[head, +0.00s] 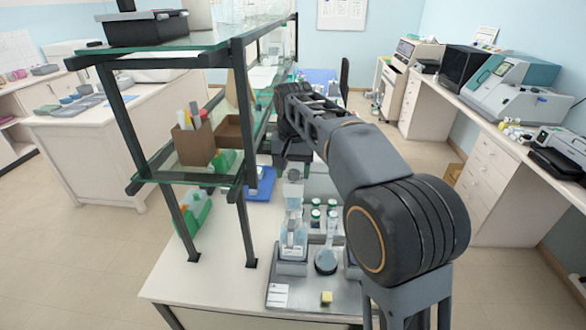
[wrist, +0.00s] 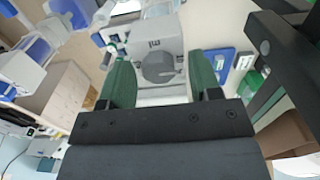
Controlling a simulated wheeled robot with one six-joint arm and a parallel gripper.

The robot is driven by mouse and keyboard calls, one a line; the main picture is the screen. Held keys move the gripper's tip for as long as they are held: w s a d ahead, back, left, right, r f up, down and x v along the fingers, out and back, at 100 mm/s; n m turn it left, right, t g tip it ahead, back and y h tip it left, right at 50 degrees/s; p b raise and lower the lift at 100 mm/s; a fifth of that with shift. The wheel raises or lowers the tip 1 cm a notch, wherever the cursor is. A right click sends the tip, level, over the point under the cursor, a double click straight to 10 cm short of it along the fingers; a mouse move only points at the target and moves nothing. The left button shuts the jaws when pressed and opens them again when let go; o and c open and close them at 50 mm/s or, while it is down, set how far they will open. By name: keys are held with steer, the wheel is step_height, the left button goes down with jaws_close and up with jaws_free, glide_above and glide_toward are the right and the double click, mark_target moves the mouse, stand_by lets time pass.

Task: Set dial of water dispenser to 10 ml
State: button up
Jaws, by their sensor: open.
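The water dispenser (head: 294,192) stands upright on a bottle (head: 293,238) at the back left of the grey tray. In the wrist view the dispenser's grey head (wrist: 155,35) carries "ml" lettering above a round grey dial (wrist: 158,67). My gripper (wrist: 161,76) is open, with one green finger on each side of the dial. I cannot tell whether the fingers touch it. The dial's set value is not readable. In the head view my gripper (head: 293,160) is just above the dispenser, partly hidden by my arm.
A glass-shelved rack (head: 240,110) with dark posts stands close on the left. The bench's front left is clear.

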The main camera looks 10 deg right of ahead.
mark_target(293, 172)
steer(key=shift+r, duration=0.1)
step_height(293, 172, up, 14)
steer(key=p, duration=0.1)
steer(key=shift+f, duration=0.2)
stand_by(0.3)
steer(key=s+d+f+n+t+b, duration=0.1)
steer(key=s+d+f, duration=0.4)
steer(key=s+f, duration=0.5)
steer(key=s+d+f+n+t+b, duration=0.1)
steer(key=s+d+f+t+b, duration=0.2)
steer(key=s+f, duration=0.8)
step_height(293, 172, down, 4)
steer(key=shift+d+r+t, duration=0.15)
steer(key=shift+d+t, duration=0.25)
steer(key=shift+d, duration=0.8)
